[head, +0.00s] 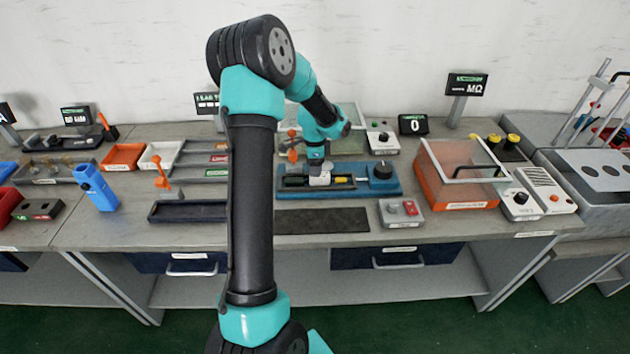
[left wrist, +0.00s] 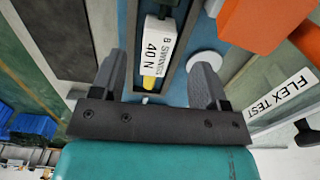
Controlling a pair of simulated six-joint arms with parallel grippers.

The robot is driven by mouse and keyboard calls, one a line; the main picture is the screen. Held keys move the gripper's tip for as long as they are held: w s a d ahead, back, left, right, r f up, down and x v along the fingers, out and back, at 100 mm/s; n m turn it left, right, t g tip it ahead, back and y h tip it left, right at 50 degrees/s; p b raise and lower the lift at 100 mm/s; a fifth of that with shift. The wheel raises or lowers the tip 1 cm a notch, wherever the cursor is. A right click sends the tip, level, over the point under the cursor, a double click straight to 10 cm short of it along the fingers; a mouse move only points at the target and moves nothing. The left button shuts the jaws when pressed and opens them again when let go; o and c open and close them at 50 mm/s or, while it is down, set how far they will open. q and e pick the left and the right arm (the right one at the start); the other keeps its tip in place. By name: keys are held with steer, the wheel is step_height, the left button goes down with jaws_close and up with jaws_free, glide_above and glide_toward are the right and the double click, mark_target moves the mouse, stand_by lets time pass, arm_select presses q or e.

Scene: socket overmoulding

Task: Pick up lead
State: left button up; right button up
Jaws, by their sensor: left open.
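A blue fixture (head: 378,188) lies on the bench, with a dark recess along its top. My left gripper (head: 319,178) points down over the left-middle part of this recess. In the left wrist view, my left gripper (left wrist: 158,64) is open, with its fingers on either side of a white block (left wrist: 158,50) labelled "8 SWINGS 40 N". A small yellow piece (left wrist: 149,82) shows below the block, between the fingers. A yellow and dark piece (head: 343,181) shows in the recess. I cannot tell whether these belong to the lead. My right gripper is not in view.
An orange bin with a clear lid (head: 455,190) stands to the right, and a small grey box with a red switch (head: 401,211) at the front. A dark mat (head: 322,221) lies before the fixture.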

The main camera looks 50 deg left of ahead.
arm_select(q)
steer(key=shift+f, duration=0.1)
steer(key=shift+d+f, duration=0.1)
steer(key=shift+f, duration=2.4)
steer(key=shift+c, duration=0.5)
steer(key=c, duration=0.9)
steer(key=shift+r, duration=0.15)
steer(key=shift+c, duration=0.2)
steer(key=shift+r, duration=1.35)
steer(key=shift+d+r, duration=0.1)
steer(key=shift+r, duration=0.25)
steer(key=s+d+r, duration=0.1)
steer(key=s+d, duration=0.8)
steer(key=d, duration=0.3)
steer(key=shift+s+d+r, duration=0.15)
steer(key=shift+s+d, duration=0.1)
steer(key=shift+d, duration=0.1)
